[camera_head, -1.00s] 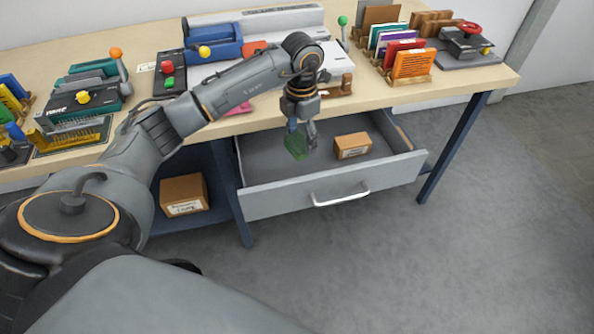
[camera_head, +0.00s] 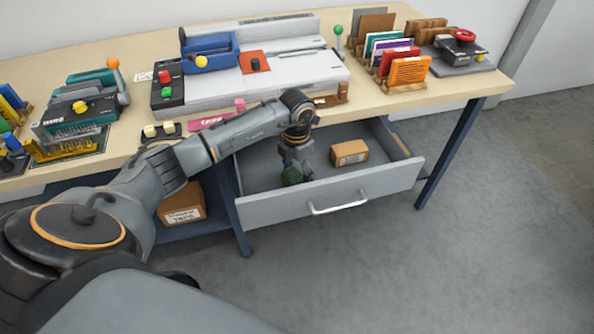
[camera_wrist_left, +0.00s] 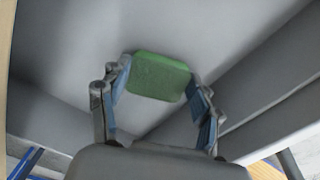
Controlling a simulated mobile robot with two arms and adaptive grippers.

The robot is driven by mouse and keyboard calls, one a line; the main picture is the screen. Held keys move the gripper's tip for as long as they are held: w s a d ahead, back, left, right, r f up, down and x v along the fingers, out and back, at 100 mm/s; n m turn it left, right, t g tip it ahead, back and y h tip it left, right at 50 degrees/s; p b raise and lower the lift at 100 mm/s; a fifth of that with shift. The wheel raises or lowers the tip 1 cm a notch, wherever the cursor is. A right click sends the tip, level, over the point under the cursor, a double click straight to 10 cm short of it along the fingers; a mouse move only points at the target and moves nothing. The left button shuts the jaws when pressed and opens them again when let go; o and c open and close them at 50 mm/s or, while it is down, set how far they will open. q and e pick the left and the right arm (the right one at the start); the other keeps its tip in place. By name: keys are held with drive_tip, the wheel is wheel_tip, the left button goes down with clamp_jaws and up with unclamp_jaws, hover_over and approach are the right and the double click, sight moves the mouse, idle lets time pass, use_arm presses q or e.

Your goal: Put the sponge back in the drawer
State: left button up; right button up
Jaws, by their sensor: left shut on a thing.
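The green sponge (camera_head: 292,176) is between the fingers of my left gripper (camera_head: 296,170), low inside the open drawer (camera_head: 385,183). In the left wrist view the sponge (camera_wrist_left: 160,77) is held between the two blue-padded fingertips (camera_wrist_left: 158,92), with the grey drawer floor (camera_wrist_left: 75,50) behind it. My left gripper is shut on it. I cannot tell whether the sponge touches the drawer floor. The drawer is pulled out under the table and has a silver handle (camera_head: 338,205) on its front. My right gripper is not in view.
A small cardboard box (camera_head: 349,153) lies in the drawer, right of the gripper. Another box (camera_head: 182,207) sits on the shelf left of the drawer. The wooden table (camera_head: 410,100) above carries binding machines, colored cards and tools. The floor to the right is clear.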

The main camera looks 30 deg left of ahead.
sight(297, 175)
use_arm(q)
drive_tip(key=shift+f, duration=0.2)
drive_tip(key=o, duration=1.2)
drive_tip(key=shift+r, duration=0.15)
wheel_tip(297, 175, up, 12)
drive_tip(key=shift+b, duration=0.35)
drive_tip(key=shift+s+r, duration=0.1)
